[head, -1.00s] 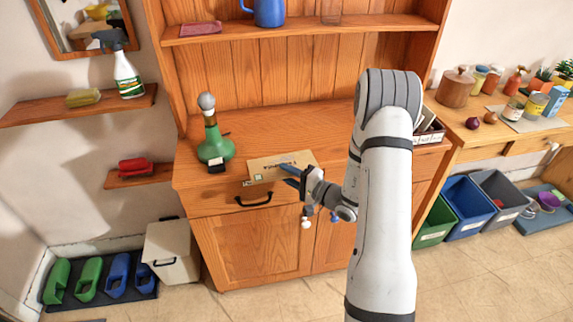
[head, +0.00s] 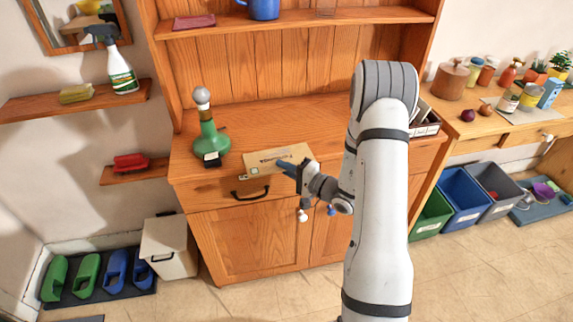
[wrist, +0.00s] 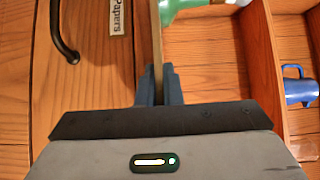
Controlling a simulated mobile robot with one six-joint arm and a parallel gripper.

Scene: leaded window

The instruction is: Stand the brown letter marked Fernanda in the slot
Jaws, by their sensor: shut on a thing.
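The brown letter (head: 265,158) is a tan envelope at the front edge of the wooden dresser top; its writing is too small to read. My gripper (head: 287,166) is shut on its right end. In the wrist view, the letter (wrist: 157,45) shows edge-on as a thin strip between the two fingers of my gripper (wrist: 157,85). A letter rack (head: 426,127) with small pale labels stands at the right end of the dresser top, partly hidden behind my arm. I cannot make out its separate slots.
A green bottle (head: 209,140) with a round stopper stands left of the letter. A drawer handle (head: 250,194) is below it, and a label reading "Papers" (wrist: 121,17) shows in the wrist view. The dresser top behind the letter is clear. A blue jug (head: 263,9) stands on the shelf above.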

